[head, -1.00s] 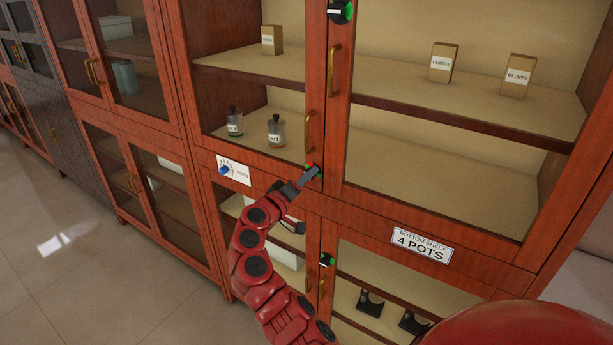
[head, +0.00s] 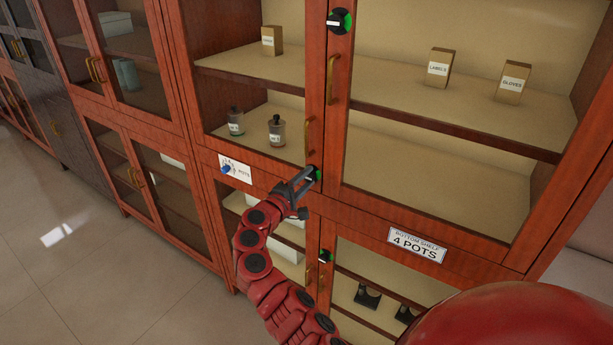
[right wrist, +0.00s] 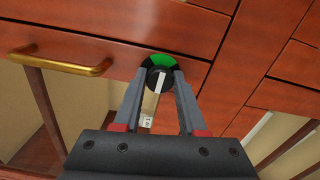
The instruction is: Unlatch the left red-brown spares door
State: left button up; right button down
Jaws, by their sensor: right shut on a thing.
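The left red-brown spares door (head: 315,100) is the glass-fronted upper door with a brass handle (head: 309,135), and it looks closed. At its lower right corner is a round black latch knob with a green arc (head: 317,175). In the right wrist view the latch knob (right wrist: 160,62) shows a pale bar running nearly up and down, with green above it. My right gripper (head: 308,176) reaches it from below left. Its fingertips (right wrist: 162,80) are shut on the knob, one on each side, partly hiding it. My left gripper is not in view.
Another green and black latch (head: 340,20) sits higher on the right door, and one (head: 326,256) on the lower doors. A brass handle (right wrist: 60,60) is close beside my fingers. Bottles (head: 277,130) stand behind the glass. The floor (head: 80,250) at left is clear.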

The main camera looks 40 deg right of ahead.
jog(key=shift+n, duration=0.3)
jog(key=shift+c, duration=2.3)
grip_release()
jog(key=b+v, duration=0.4)
jog(key=v, duration=1.3)
jog(key=shift+a, duration=0.25)
jog(key=shift+f, duration=0.1)
